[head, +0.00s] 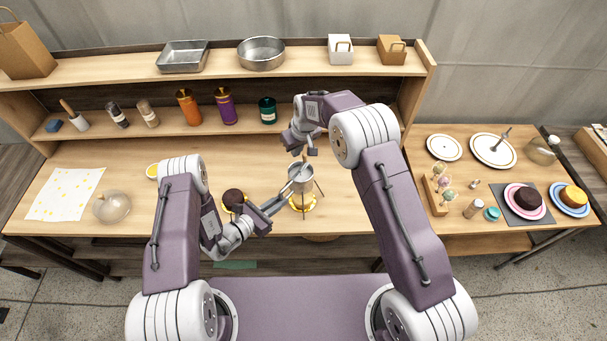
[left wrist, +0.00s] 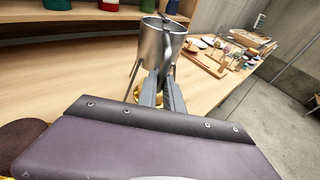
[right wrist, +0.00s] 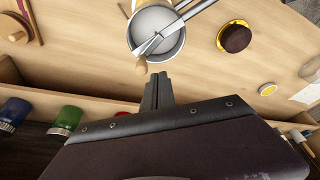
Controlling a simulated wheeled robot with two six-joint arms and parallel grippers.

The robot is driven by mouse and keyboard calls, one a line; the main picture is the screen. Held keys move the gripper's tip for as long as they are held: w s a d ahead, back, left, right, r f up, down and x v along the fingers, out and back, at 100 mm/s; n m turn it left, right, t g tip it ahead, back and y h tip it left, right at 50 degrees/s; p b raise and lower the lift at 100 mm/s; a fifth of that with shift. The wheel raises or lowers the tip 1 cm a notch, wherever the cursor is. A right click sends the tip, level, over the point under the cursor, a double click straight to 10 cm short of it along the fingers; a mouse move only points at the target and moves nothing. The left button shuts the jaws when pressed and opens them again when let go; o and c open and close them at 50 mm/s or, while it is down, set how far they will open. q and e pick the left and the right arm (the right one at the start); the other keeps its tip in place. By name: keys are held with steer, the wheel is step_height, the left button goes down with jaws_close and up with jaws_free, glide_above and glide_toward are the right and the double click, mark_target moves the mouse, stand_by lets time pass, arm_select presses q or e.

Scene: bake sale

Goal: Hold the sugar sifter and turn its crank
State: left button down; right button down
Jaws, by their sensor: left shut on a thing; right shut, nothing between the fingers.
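The metal sugar sifter (head: 300,183) is a grey cup above the front part of the middle table. My left gripper (head: 284,196) is shut on its side or handle; the exact grip is partly hidden. The sifter also shows upright beyond the left fingers in the left wrist view (left wrist: 158,48). My right gripper (head: 304,152) is above and behind the sifter, shut and empty. In the right wrist view the crank's wooden knob (right wrist: 141,66) is just beyond the right fingertips (right wrist: 157,78), with a small apparent gap. Touching cannot be told.
A yellow plate (head: 311,206) lies under the sifter, and a dark cupcake (head: 234,198) on a yellow plate is left of it. A glass bowl (head: 112,207) stands farther left. Shelves with jars (head: 267,110) run behind. A side table at right holds plates and cakes.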

mark_target(305, 154)
steer(key=shift+d, duration=0.1)
steer(key=shift+w+d, duration=0.15)
steer(key=shift+d, duration=0.6)
steer(key=shift+s+d, duration=0.55)
steer(key=shift+s+d, duration=0.45)
steer(key=shift+d, duration=0.15)
